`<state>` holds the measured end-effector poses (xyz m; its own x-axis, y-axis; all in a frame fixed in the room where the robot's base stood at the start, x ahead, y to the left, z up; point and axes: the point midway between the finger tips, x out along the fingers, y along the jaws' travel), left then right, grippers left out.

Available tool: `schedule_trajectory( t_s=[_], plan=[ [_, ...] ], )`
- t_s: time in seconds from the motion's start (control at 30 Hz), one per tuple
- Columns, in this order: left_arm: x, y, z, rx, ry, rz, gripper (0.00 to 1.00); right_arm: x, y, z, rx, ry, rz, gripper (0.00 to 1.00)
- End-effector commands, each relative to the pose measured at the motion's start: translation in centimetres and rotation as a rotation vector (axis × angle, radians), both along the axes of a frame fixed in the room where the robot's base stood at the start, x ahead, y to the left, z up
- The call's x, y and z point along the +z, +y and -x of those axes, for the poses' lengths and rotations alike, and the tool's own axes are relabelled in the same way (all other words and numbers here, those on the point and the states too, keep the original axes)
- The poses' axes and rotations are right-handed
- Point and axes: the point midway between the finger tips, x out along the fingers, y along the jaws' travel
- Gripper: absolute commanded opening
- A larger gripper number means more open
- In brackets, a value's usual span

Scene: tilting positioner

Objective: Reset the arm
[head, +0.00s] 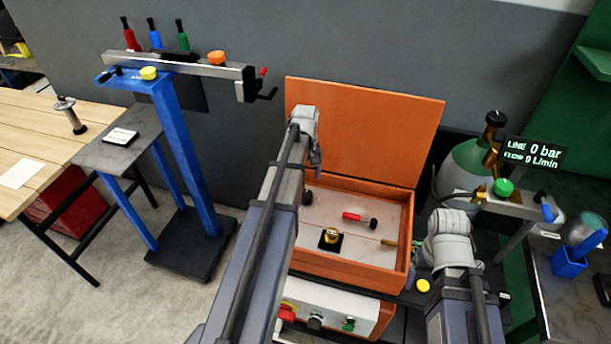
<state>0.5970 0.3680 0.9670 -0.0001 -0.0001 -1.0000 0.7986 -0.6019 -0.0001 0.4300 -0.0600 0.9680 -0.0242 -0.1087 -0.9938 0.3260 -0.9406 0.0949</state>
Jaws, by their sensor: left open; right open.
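A blue stand (183,150) at the left carries a grey arm (180,66), which slopes slightly down to the right. A yellow knob (149,73) and an orange knob (216,57) sit on it. A crank with a red grip (263,73) is at the arm's right end. My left gripper (316,165) is open and empty in front of the orange box's raised lid, to the right of the stand and apart from it. My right gripper (418,254) is open and mostly hidden by its wrist, right of the orange box.
The open orange box (347,270) holds a red-handled tool (360,218) and a brass part (330,237). A wooden table (35,130) and grey side table (118,153) are left.

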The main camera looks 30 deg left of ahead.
Motion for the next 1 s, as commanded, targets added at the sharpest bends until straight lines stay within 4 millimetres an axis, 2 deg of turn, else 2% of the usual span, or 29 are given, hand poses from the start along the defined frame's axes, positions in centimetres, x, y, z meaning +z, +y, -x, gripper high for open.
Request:
schedule_trajectory(
  t_s=[0.03,0.1,0.57,0.77,1.0],
  plan=[
    [0.7,0.0,0.0,0.000,0.000,0.000,0.89,0.7,0.0,0.0,0.000,0.000,0.000,0.81],
    [0.8,0.0,0.0,0.000,0.000,0.000,0.89,0.8,0.0,0.0,0.000,0.000,0.000,0.81],
    [0.4,0.0,0.0,0.000,0.000,0.000,0.89,0.4,0.0,0.0,0.000,0.000,0.000,0.81],
    [-0.9,0.0,0.0,0.000,0.000,0.000,0.89,-0.9,0.0,0.0,0.000,0.000,0.000,0.81],
    [-3.6,0.0,0.0,0.000,0.000,0.000,0.89,-3.6,0.0,0.0,0.000,0.000,0.000,0.81]
  ],
)
